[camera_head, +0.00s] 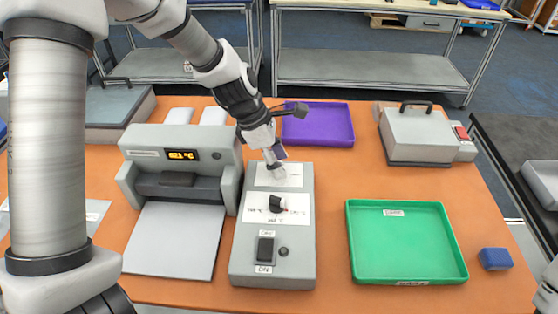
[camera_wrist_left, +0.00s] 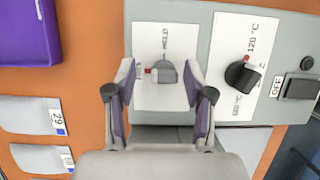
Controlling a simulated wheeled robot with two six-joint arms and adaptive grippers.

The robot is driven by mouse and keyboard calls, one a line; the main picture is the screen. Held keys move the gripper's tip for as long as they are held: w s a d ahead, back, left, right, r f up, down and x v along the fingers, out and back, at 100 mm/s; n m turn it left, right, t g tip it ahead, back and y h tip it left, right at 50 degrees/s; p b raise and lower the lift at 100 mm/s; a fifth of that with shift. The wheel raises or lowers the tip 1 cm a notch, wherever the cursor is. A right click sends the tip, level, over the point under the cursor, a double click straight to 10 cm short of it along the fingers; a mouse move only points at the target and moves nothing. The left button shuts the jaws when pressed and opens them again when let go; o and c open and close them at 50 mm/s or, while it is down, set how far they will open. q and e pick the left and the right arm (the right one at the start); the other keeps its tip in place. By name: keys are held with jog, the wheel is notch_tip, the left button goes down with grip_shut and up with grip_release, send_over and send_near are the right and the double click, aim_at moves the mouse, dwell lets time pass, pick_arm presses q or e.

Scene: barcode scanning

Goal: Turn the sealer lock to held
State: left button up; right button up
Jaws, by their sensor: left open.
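The sealer lock is a small grey knob (camera_wrist_left: 166,72) on a white label plate (camera_wrist_left: 165,110) in the left wrist view. Its red mark is at the knob's left side in that view, while the word HOLD is printed above the knob. My left gripper (camera_wrist_left: 160,77) is open, with one finger on each side of the knob; I cannot tell whether they touch it. In the head view my left gripper (camera_head: 275,168) is over the far end of the grey control box (camera_head: 240,262) and hides the lock knob.
The control box also bears a black temperature dial (camera_head: 278,203) and a black rocker switch (camera_head: 265,250). The grey sealer (camera_head: 225,150) stands to its left. A purple tray (camera_head: 320,123) lies behind, a green tray (camera_head: 408,245) to the right, with a blue block (camera_head: 495,259) beyond it.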

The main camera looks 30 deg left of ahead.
pick_arm(q)
jog(key=shift+s+r, duration=0.15)
jog(key=shift+s, duration=0.1)
jog(key=shift+s+r, duration=0.1)
jog(key=shift+s, duration=0.05)
jog(key=c, duration=0.4)
grip_shut()
